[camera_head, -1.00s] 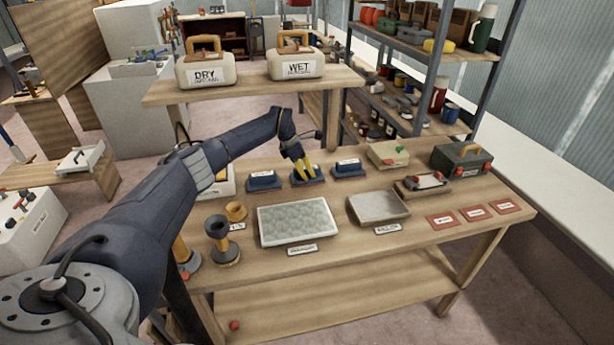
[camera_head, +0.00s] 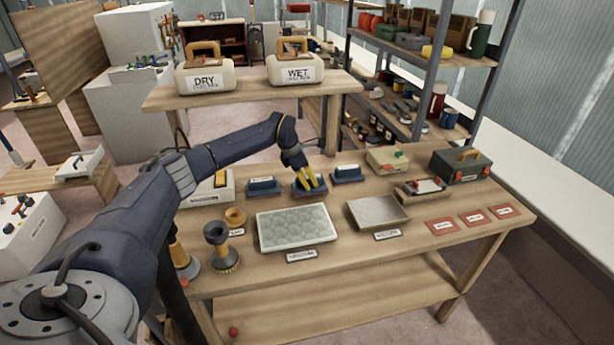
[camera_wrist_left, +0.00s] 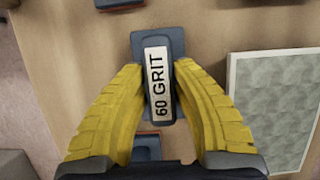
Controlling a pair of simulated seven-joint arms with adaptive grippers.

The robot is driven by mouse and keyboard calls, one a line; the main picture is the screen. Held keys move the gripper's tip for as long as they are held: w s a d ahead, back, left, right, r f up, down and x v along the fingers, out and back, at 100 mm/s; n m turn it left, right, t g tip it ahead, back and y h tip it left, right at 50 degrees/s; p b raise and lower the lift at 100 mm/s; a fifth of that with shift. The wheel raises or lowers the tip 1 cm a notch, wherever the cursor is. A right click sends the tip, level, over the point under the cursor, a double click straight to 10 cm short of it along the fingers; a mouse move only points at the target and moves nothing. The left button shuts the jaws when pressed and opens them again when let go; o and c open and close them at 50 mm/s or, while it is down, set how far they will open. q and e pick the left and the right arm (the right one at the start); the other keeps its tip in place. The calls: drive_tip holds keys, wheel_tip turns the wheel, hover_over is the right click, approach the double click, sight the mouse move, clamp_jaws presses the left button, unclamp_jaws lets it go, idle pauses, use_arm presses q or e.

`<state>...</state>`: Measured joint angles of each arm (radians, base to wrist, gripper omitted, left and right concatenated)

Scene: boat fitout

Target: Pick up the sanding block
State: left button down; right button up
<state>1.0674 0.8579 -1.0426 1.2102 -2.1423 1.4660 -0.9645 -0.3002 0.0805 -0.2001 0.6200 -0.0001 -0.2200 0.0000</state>
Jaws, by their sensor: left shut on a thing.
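The sanding block (camera_wrist_left: 158,85) is dark blue with a white label reading 60 GRIT. In the left wrist view it lies between the two yellow fingers of my left gripper (camera_wrist_left: 159,68), which is shut on its narrow raised middle. In the head view the block (camera_head: 300,191) is the middle one of three similar blue blocks on the workbench, partly hidden by my left gripper (camera_head: 311,184) coming down from above. It looks level, at about bench height; I cannot tell whether it touches the bench. My right gripper is not in view.
Similar blocks stand left (camera_head: 263,187) and right (camera_head: 348,174) of it. In front are a shallow patterned tray (camera_head: 297,227) and a grey metal tray (camera_head: 378,211). A raised shelf (camera_head: 252,91) with DRY and WET containers stands behind. Black and orange items (camera_head: 221,245) stand at front left.

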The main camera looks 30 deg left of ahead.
use_arm(q)
drive_tip(key=s+d, duration=0.1)
drive_tip(key=s+d+r, duration=0.1)
drive_tip(key=shift+s+d, duration=0.25)
drive_tip(key=shift+d, duration=0.05)
wheel_tip(320, 180, up, 13)
drive_tip(key=shift+f, duration=0.1)
